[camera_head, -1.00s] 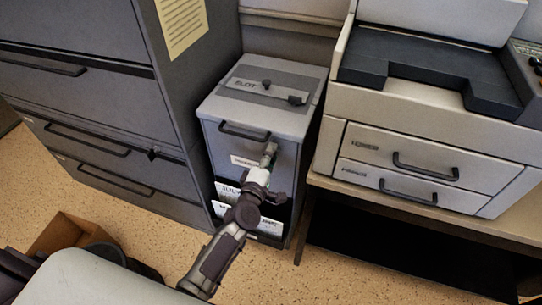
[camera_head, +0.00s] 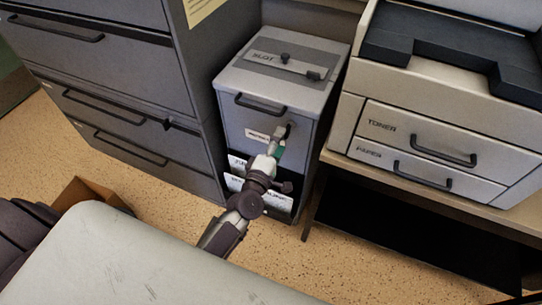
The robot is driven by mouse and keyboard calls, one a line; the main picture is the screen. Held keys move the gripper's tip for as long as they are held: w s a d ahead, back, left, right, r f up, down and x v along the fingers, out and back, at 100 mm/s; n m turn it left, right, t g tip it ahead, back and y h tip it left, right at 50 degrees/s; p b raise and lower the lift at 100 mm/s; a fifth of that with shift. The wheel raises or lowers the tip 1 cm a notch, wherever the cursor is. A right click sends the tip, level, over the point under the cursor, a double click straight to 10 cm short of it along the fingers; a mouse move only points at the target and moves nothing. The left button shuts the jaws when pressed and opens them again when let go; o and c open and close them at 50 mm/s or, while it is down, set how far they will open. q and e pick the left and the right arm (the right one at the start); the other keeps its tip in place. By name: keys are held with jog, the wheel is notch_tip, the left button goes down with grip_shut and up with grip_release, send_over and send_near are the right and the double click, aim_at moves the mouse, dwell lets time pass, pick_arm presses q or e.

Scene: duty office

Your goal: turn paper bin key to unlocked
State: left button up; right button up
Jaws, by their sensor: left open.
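The paper bin (camera_head: 235,111) is a grey box with a slot plate on its lid and a dark handle (camera_head: 261,103) on its front. A key lock (camera_head: 289,127) sits on the upper right of its front, below the handle. My left gripper (camera_head: 280,140) is right at the lock, with its fingertips by the key area. It is open. The key is mostly hidden by the fingers, so its turn position cannot be told. A small white label (camera_head: 257,135) is beside the lock. My right gripper is not in view.
A dark filing cabinet (camera_head: 110,70) stands close on the left of the bin. A printer (camera_head: 430,130) with toner and paper drawers sits on a low table (camera_head: 420,192) at the right. A cardboard box (camera_head: 85,192) is on the floor at the left.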

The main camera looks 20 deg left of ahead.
pick_arm(q)
jog(key=s, duration=0.7)
jog(key=shift+s, duration=0.25)
jog(key=shift+a, duration=0.1)
jog(key=s+f+m+g+p, duration=0.1)
jog(key=s+f+m+g, duration=0.3)
jog(key=f, duration=0.5)
jog(key=s+f+m+g+h+p, duration=0.15)
jog(key=s+f+m, duration=0.3)
jog(key=f, duration=0.45)
jog(key=s+f+m+g+p, duration=0.1)
jog(key=s+f+m+g, duration=0.3)
jog(key=f, duration=0.5)
jog(key=s+a+f+m+g, duration=0.1)
jog(key=s+f, duration=0.3)
jog(key=s, duration=0.5)
jog(key=s+a+f+m+g+y+p, duration=0.1)
jog(key=s+f+m+g, duration=0.3)
jog(key=s, duration=0.5)
jog(key=s+a+f+m+g+y+p, duration=0.1)
jog(key=s+a+f+m+g, duration=0.1)
jog(key=s, duration=0.7)
notch_tip(320, 180, down, 2)
jog(key=shift+a+f+m, duration=0.1)
jog(key=shift+a+m, duration=0.35)
jog(key=shift+a, duration=0.3)
